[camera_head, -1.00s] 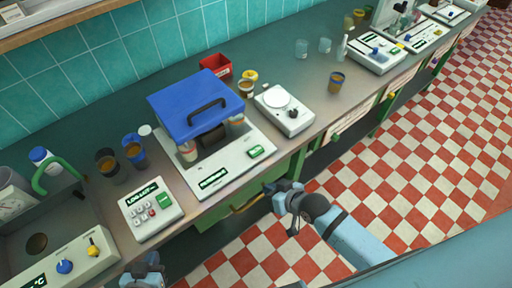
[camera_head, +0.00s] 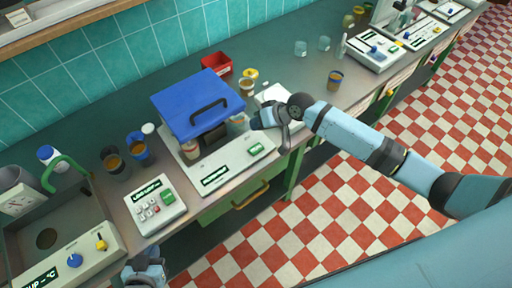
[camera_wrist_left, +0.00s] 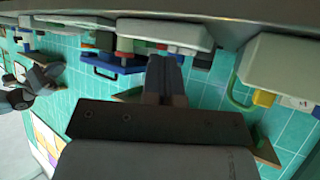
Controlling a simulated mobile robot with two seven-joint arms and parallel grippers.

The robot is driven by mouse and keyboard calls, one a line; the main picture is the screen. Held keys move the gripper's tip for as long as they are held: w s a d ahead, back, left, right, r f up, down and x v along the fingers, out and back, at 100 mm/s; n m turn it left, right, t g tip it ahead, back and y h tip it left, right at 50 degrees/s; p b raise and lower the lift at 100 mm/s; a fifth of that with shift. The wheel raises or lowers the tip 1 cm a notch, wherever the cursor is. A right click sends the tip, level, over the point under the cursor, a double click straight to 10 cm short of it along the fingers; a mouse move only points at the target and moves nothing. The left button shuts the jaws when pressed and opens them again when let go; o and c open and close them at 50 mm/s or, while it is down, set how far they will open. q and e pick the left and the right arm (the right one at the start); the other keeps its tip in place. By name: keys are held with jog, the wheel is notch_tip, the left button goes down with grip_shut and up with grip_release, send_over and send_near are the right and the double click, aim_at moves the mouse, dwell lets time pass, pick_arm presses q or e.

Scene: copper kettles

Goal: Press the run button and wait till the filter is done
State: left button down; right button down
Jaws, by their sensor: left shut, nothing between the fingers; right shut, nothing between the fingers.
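The filter machine (camera_head: 185,155) has a pale base and a blue lid (camera_head: 196,104) with a dark handle, with jars showing below the lid. Its front edge carries a dark green display (camera_head: 215,176) and, at the right, a green button (camera_head: 256,149) whose label is too small to read. My right gripper (camera_head: 255,123) is shut and empty, behind and above that button, close to the jar at the right; whether it touches the jar is unclear. My left gripper (camera_head: 142,270) is low at the bench's front edge; the left wrist view shows its fingers (camera_wrist_left: 165,75) shut and empty.
A white scale (camera_head: 272,95) is partly hidden by my right arm. A red bin (camera_head: 216,65) stands behind.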

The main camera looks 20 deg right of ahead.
jog(key=shift+f, duration=0.2)
jog(key=b, duration=0.7)
send_over(257, 147)
notch_tip(257, 147, down, 8)
jog(key=shift+r, duration=0.2)
jog(key=shift+f, duration=0.45)
dwell(0.4)
dwell(0.5)
jog(key=shift+f, duration=0.4)
